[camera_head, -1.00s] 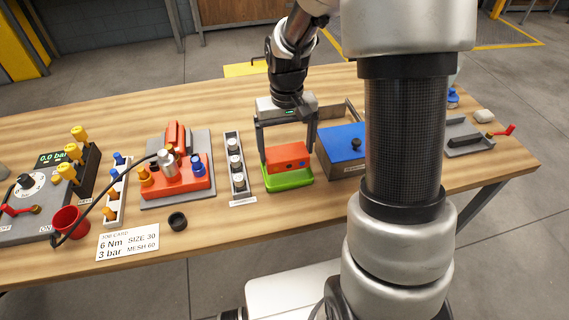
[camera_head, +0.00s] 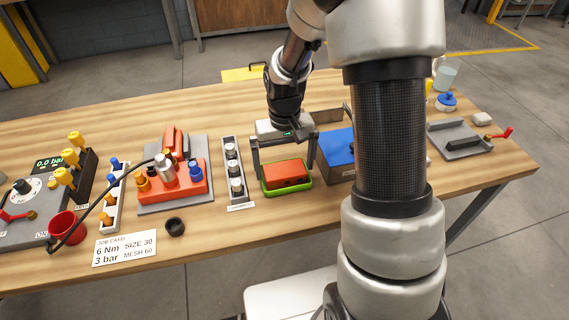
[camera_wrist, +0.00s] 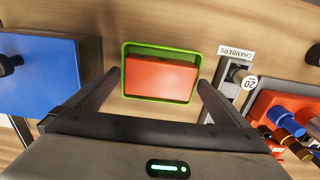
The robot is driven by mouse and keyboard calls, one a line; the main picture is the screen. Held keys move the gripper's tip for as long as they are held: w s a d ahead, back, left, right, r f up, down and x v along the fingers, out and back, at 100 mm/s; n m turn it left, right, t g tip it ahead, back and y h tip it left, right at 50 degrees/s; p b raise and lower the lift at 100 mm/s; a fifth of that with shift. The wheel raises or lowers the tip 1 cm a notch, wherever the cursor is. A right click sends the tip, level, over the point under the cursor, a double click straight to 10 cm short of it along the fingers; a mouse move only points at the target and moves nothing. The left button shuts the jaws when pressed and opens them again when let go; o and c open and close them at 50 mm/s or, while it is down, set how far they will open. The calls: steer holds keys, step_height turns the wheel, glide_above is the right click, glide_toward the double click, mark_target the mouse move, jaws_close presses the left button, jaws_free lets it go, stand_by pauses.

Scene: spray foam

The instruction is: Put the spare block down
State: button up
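The spare block is an orange-red box (camera_head: 286,174) lying flat inside the green tray (camera_head: 264,190), below my gripper. In the wrist view the block (camera_wrist: 160,78) sits within the rim of the green tray (camera_wrist: 160,46). My gripper (camera_head: 286,170) is over the tray with its fingers spread wide, one to each side of the block. The wrist view shows gaps between both fingers of my gripper (camera_wrist: 160,84) and the block, so it is open and empty.
A blue-topped box (camera_head: 340,142) stands close on the right of the tray. A rack labelled CHAMBERS (camera_head: 234,172) stands close on the left. Farther left is a red fixture on a grey plate (camera_head: 170,190). Bare wood lies in front of the tray.

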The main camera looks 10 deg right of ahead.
mark_target(284, 169)
steer(key=shift+r, duration=0.1)
steer(key=s+r+t+p, duration=0.1)
steer(key=s+r, duration=0.2)
steer(key=r, duration=0.7)
steer(key=s+r+t+p, duration=0.1)
steer(key=s+r, duration=0.2)
steer(key=r, duration=0.8)
steer(key=s+r+t, duration=0.3)
steer(key=s+r, duration=0.2)
steer(key=s, duration=0.7)
steer(key=shift+s+t, duration=0.2)
steer(key=shift+t, duration=0.2)
steer(key=shift+g, duration=0.7)
step_height(284, 169, up, 4)
steer(key=p, duration=0.6)
steer(key=shift+w, duration=0.15)
